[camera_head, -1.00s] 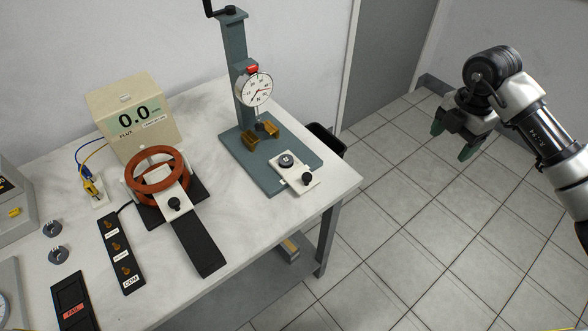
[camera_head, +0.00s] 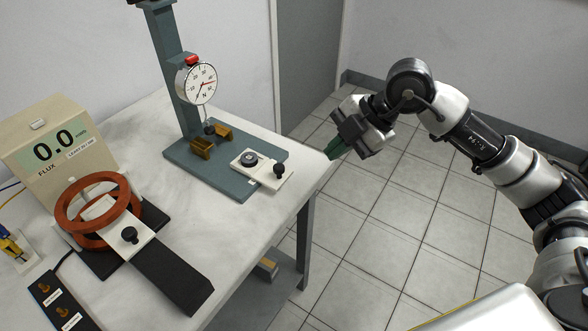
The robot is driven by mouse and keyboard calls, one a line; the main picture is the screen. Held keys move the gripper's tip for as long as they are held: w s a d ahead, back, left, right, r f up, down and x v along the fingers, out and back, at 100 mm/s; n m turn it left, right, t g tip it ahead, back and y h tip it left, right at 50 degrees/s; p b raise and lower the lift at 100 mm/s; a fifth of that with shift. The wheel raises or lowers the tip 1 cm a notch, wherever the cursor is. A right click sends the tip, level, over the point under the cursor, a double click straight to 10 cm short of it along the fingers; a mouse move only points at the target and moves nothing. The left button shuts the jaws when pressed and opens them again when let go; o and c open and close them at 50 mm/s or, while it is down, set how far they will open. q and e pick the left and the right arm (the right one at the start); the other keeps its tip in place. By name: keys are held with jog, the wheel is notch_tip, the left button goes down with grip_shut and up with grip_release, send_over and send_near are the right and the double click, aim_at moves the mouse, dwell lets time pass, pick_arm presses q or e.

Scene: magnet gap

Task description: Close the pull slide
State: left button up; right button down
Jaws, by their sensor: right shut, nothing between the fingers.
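The dial-gauge stand has a grey-blue base (camera_head: 213,178) at the table's right side. A white slide plate (camera_head: 264,172), which I take as the pull slide, sticks out past the base's right edge. It carries a dark round puck (camera_head: 249,159) and a black knob (camera_head: 279,171). Two brass guide blocks (camera_head: 202,150) stand behind it, under the dial probe (camera_head: 209,130). My right gripper (camera_head: 337,149) is shut and empty, off the table's right edge, to the right of the knob and apart from it. My left gripper is out of view.
A copper-coloured coil (camera_head: 72,222) with a second white slide plate (camera_head: 120,225) and black rail (camera_head: 175,274) stands front left. The flux meter (camera_head: 60,145) reads 0.0. The table's right edge (camera_head: 312,190) lies between my gripper and the stand. Open floor is to the right.

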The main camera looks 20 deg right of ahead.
aim_at(277, 182)
jog(key=w+a+f, duration=0.1)
jog(key=a+f, duration=0.1)
jog(key=w+a+f, duration=0.2)
jog(key=f, duration=0.1)
jog(key=w+a+f, duration=0.2)
jog(key=f, duration=0.1)
jog(key=shift+a+f, duration=0.1)
jog(key=shift+a, duration=0.1)
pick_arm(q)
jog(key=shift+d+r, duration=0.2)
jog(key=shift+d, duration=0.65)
pick_arm(e)
jog(key=shift+w+a, duration=0.1)
jog(key=shift+w, duration=0.15)
jog(key=shift+w+a, duration=0.1)
